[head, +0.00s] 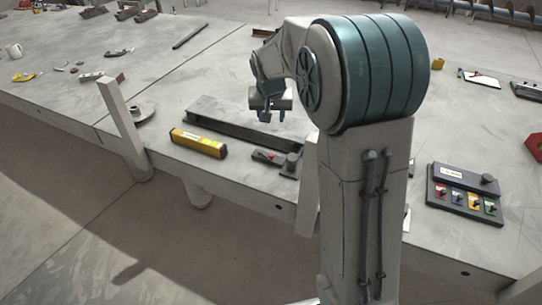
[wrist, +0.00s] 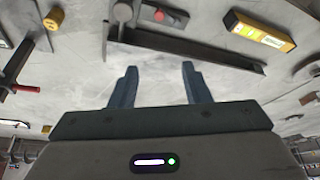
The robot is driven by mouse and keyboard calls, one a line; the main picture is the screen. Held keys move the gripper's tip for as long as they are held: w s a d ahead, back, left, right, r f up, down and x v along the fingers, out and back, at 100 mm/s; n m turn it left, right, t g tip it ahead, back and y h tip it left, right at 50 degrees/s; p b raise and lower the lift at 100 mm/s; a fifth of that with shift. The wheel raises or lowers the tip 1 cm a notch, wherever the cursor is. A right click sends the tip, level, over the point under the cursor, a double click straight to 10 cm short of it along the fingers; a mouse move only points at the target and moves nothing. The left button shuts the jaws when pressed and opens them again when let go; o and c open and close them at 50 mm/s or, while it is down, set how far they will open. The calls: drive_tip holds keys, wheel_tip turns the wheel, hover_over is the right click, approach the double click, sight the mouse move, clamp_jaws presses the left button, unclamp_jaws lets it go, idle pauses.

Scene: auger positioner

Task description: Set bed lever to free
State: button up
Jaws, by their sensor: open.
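I see no part clearly marked as the bed lever. A small dark box with a red part (head: 268,157) sits near the table's front edge, beside a grey knob-like post (head: 291,165). The red-topped box (wrist: 165,15) also shows at the top of the wrist view. A long dark channel-shaped bed (head: 235,132) lies behind it. My gripper (head: 273,114) hangs above the bed, its fingers apart and empty. In the wrist view my gripper (wrist: 159,70) points towards the bed (wrist: 185,48), with nothing between the fingers. A red-handled bar (wrist: 25,88) is at the left there.
A yellow box-shaped tool (head: 198,143) lies left of the red-topped box. A panel with several coloured switches (head: 465,198) stands at the right. An upright grey post (head: 122,120) rises at the front edge.

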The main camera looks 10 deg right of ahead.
drive_tip(key=b, duration=0.6)
approach(271, 154)
drive_tip(key=p+x, duration=0.1)
drive_tip(key=x, duration=0.7)
drive_tip(key=shift+s, duration=0.1)
clamp_jaws()
